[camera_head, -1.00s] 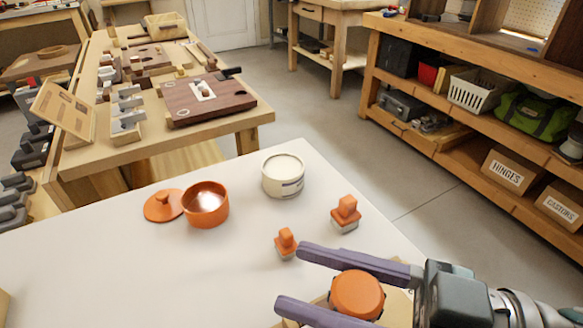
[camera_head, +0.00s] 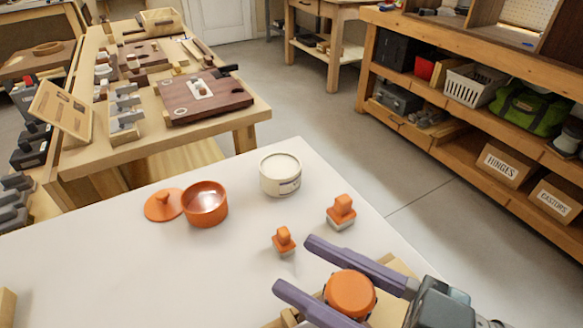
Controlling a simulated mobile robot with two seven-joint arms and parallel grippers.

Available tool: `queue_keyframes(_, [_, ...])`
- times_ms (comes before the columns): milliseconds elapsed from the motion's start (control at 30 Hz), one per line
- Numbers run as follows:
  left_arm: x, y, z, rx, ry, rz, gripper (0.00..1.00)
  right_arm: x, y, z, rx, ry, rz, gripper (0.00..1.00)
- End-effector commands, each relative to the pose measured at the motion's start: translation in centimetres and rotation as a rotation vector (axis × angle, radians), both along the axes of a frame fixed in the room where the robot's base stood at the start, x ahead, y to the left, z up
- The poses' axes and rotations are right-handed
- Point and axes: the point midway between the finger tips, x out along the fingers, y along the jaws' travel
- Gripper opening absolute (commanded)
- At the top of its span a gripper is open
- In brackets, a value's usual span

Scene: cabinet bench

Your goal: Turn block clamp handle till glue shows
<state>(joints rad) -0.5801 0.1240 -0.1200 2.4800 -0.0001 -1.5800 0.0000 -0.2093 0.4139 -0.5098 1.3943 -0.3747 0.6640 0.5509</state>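An orange round clamp handle (camera_head: 350,293) sits on a pale wooden block (camera_head: 395,269) at the front right of the white table. Most of the wood is hidden by the handle and my gripper. My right gripper (camera_head: 296,266) comes in from the lower right. Its two purple fingers are spread, one on the far side and one on the near side of the handle. I cannot tell whether they touch it. No glue shows on the visible wood. My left gripper is not in view.
The white table (camera_head: 120,270) also holds an orange pot (camera_head: 204,205), its orange lid (camera_head: 163,205), a cream tin (camera_head: 281,176) and two orange-handled stamp-like pieces (camera_head: 284,241) and (camera_head: 341,212). The left front is mostly clear. A workbench (camera_head: 250,115) stands behind.

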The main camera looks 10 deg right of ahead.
Motion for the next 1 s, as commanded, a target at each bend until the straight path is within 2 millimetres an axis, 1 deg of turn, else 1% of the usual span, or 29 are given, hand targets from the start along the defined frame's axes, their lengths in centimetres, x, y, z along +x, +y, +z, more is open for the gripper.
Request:
queue_keyframes(33, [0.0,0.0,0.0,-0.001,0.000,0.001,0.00,0.0,0.0,0.0,0.000,0.000,0.000,0.61])
queue_keyframes(233, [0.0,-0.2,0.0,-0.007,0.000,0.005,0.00,0.0,0.0,0.0,0.000,0.000,0.001,0.83])
queue_keyframes(467, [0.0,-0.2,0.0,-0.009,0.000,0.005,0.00,0.0,0.0,0.0,0.000,0.000,0.001,0.83])
queue_keyframes(567, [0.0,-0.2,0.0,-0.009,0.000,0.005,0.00,-0.4,-0.5,-0.1,0.000,0.001,0.001,0.83])
queue_keyframes(667, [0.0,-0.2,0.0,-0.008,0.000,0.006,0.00,-1.5,-1.6,-0.2,-0.002,0.005,0.001,0.83])
queue_keyframes(900, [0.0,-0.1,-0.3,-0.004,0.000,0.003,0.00,-4.8,-5.2,-0.2,-0.002,0.005,0.001,0.83])
queue_keyframes(1000, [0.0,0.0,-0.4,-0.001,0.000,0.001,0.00,-5.8,-6.4,-0.2,-0.002,0.003,0.001,0.83])
